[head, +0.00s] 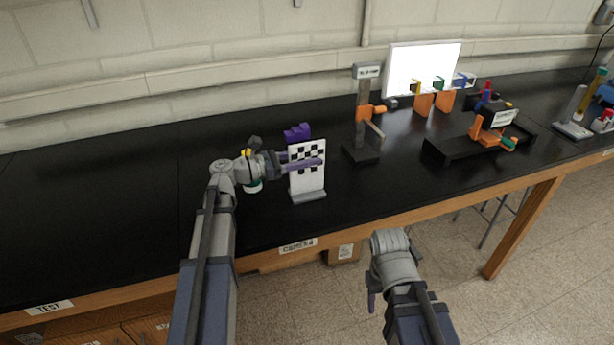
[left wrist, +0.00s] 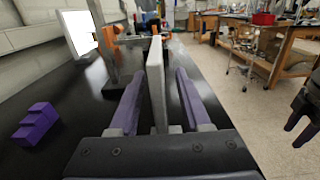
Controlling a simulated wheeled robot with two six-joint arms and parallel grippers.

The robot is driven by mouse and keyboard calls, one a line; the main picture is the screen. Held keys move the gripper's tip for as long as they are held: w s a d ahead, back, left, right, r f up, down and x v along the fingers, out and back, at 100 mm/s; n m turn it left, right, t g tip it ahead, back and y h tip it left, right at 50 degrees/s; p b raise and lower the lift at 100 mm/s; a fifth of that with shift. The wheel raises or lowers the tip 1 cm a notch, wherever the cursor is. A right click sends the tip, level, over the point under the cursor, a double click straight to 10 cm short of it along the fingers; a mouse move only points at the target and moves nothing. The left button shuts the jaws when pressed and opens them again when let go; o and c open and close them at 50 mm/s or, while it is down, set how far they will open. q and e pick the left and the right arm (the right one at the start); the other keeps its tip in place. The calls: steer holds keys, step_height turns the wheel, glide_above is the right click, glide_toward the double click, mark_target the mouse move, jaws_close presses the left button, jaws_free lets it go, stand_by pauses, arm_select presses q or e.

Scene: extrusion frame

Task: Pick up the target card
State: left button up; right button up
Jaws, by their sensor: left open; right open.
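The target card (head: 308,172) is a white upright board with a black checker pattern, standing on a grey foot on the black bench. My left gripper (head: 304,161) is open at the card, with one purple finger across its patterned face. In the left wrist view the card (left wrist: 156,85) shows edge-on between the two purple fingers, with a visible gap on each side. My right gripper is away from the card, beyond the bench's front edge; its dark fingers (left wrist: 296,128) show at the right of the left wrist view, apart.
A purple block (head: 297,132) stands behind the card; it also shows in the left wrist view (left wrist: 37,123). A post stand with an orange clamp (head: 371,112) is to the right. A dark fixture (head: 480,145) lies farther right. The bench's left part is clear.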

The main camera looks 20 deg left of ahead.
arm_select(q)
steer(key=shift+c, duration=0.2)
jaws_close()
stand_by(1.1)
